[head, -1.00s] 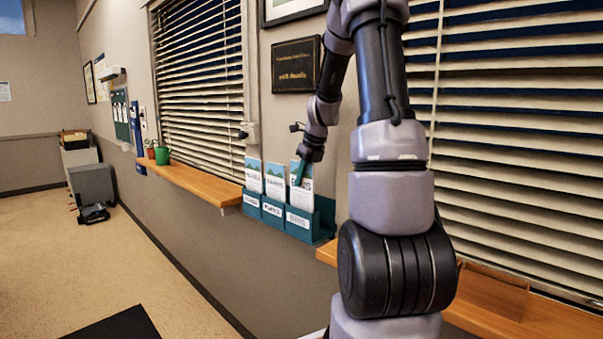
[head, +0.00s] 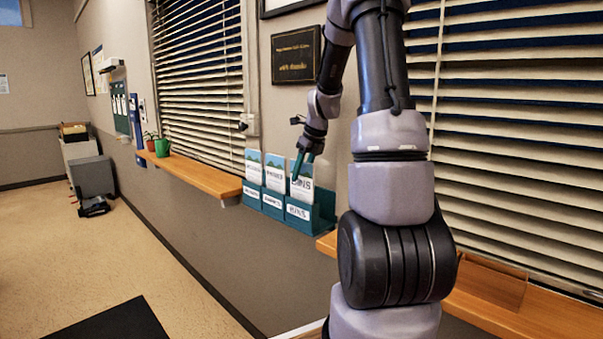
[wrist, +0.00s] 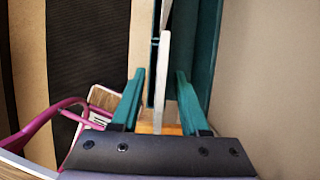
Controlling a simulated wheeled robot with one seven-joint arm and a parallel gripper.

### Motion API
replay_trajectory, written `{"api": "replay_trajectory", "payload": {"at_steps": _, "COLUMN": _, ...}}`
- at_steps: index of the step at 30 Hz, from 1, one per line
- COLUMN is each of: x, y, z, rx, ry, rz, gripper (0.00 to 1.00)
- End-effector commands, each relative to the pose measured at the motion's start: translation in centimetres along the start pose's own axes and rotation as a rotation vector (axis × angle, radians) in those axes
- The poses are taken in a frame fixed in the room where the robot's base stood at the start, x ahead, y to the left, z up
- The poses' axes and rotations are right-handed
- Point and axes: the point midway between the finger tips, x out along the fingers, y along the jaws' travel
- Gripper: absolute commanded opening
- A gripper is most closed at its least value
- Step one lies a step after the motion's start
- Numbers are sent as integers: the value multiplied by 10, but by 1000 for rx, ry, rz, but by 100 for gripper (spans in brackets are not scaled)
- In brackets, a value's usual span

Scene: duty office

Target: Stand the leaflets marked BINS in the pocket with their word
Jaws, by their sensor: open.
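The white leaflets marked BINS (head: 302,187) stand upright in the right-hand pocket of a teal wall rack (head: 325,216), whose front label (head: 298,212) reads BINS. My gripper (head: 298,168) is at the top of these leaflets, its teal fingers pointing down. In the wrist view my open gripper (wrist: 158,92) has one finger on each side of the leaflets' pale edge (wrist: 163,75), with gaps visible on both sides. The bottom of the leaflets is hidden inside the pocket.
Two other leaflet stacks stand in the left pocket (head: 253,168) and middle pocket (head: 275,172). Another sill (head: 485,300) runs right, partly behind my arm. Window blinds (head: 520,130) rise above it.

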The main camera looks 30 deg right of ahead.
Motion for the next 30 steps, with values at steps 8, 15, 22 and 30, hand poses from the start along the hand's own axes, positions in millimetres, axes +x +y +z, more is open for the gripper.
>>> {"api": "replay_trajectory", "payload": {"at_steps": 8, "x": -50, "y": 0, "z": 1, "rx": -1, "ry": -4, "rz": -4, "gripper": 45}}
{"api": "replay_trajectory", "payload": {"at_steps": 15, "x": -91, "y": 0, "z": 1, "rx": -3, "ry": -3, "rz": -3, "gripper": 45}}
{"api": "replay_trajectory", "payload": {"at_steps": 22, "x": -104, "y": 0, "z": 0, "rx": -1, "ry": -1, "rz": -1, "gripper": 45}}
{"api": "replay_trajectory", "payload": {"at_steps": 30, "x": -129, "y": 34, "z": -1, "rx": -257, "ry": -26, "rz": -14, "gripper": 45}}
